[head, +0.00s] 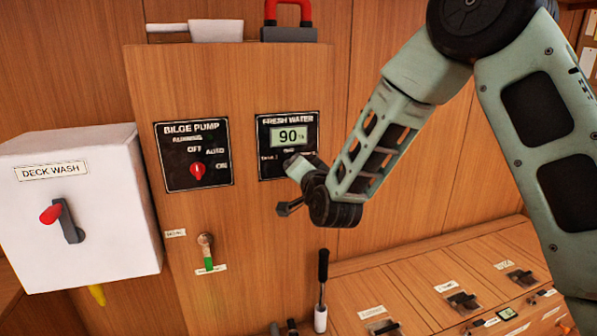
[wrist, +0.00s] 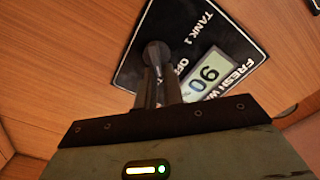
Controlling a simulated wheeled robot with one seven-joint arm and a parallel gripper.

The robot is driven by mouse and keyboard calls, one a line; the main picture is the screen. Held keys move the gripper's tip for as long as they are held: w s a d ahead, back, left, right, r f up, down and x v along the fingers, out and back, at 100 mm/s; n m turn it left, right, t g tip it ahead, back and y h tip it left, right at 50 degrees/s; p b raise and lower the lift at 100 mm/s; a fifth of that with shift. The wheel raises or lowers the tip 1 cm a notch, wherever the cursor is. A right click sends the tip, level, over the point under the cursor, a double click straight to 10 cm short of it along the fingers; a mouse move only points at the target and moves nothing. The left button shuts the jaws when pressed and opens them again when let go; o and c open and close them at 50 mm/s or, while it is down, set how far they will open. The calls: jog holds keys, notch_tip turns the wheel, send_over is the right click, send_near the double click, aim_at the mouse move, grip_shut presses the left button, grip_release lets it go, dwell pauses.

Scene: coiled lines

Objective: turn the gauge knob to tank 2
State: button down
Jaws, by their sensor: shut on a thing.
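The fresh water gauge panel (head: 288,132) is a black plate on the wooden wall. Its lit display (head: 288,136) reads 90 and also shows in the wrist view (wrist: 207,74). My gripper (head: 293,163) is at the panel's lower edge, and in the wrist view its narrow dark fingers (wrist: 158,72) are shut on the gauge knob. The knob is largely hidden by the fingers, so its pointing direction cannot be told. The TANK 1 label (wrist: 193,24) and part of OFF are readable in the wrist view; the tank 2 label is not visible.
Left of the gauge is the bilge pump panel (head: 194,155) with a red knob. A white deck wash box (head: 80,205) with a red-tipped lever juts out farther left. A green-tipped lever (head: 206,252) and a black-handled lever (head: 322,285) are below. A console with switches (head: 430,290) is lower right.

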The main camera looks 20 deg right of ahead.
jog(key=shift+f, duration=0.1)
dwell(0.3)
jog(key=c, duration=1.5)
grip_release()
jog(key=shift+s, duration=0.1)
jog(key=s+b, duration=0.2)
jog(key=s, duration=0.2)
jog(key=s+b, duration=0.2)
jog(key=s, duration=0.2)
jog(key=s+b, duration=0.3)
jog(key=s, duration=0.1)
jog(key=shift+f, duration=0.25)
jog(key=shift+s+r+b, duration=0.15)
jog(key=shift+s+b, duration=1.2)
jog(key=shift+b, duration=0.5)
jog(key=shift+s+r+b, duration=0.15)
jog(key=shift+s+b, duration=1.2)
jog(key=shift+b, duration=0.45)
